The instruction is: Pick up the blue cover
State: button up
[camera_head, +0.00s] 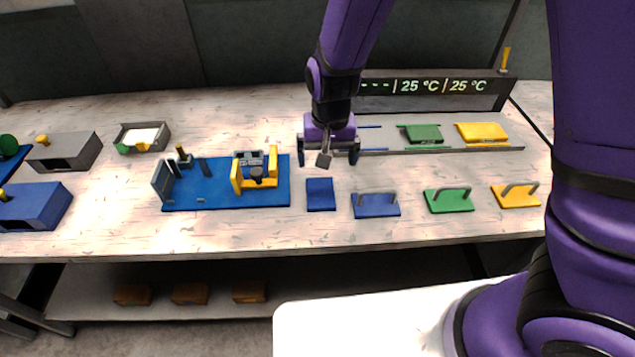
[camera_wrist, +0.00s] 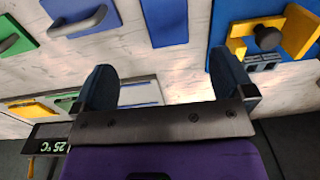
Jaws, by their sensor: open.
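The blue cover (camera_head: 376,207) is a flat blue plate with a grey bar handle. It lies on the table near the front edge, left of a green one, and shows at the top left of the wrist view (camera_wrist: 60,12). My gripper (camera_head: 328,156) is open and empty above the table, behind and left of the cover, apart from it. In the wrist view my gripper (camera_wrist: 166,85) has its dark fingers wide apart, with bare table between them. A plain blue plate (camera_head: 320,195) without a handle lies just left of the cover and shows in the wrist view (camera_wrist: 165,22).
A green cover (camera_head: 449,201) and yellow cover (camera_head: 515,196) lie to the right. A blue fixture (camera_head: 225,187) with yellow parts stands left. Behind are a rail with green (camera_head: 423,133) and yellow plates (camera_head: 482,132) and a dark display box (camera_head: 430,98).

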jog(key=f, duration=0.2)
send_over(321, 196)
jog(key=f, duration=0.5)
jog(key=shift+w+d, duration=0.1)
jog(key=shift+w, duration=0.15)
jog(key=shift+s+f, duration=0.2)
jog(key=shift+f, duration=2.65)
jog(key=c, duration=0.9)
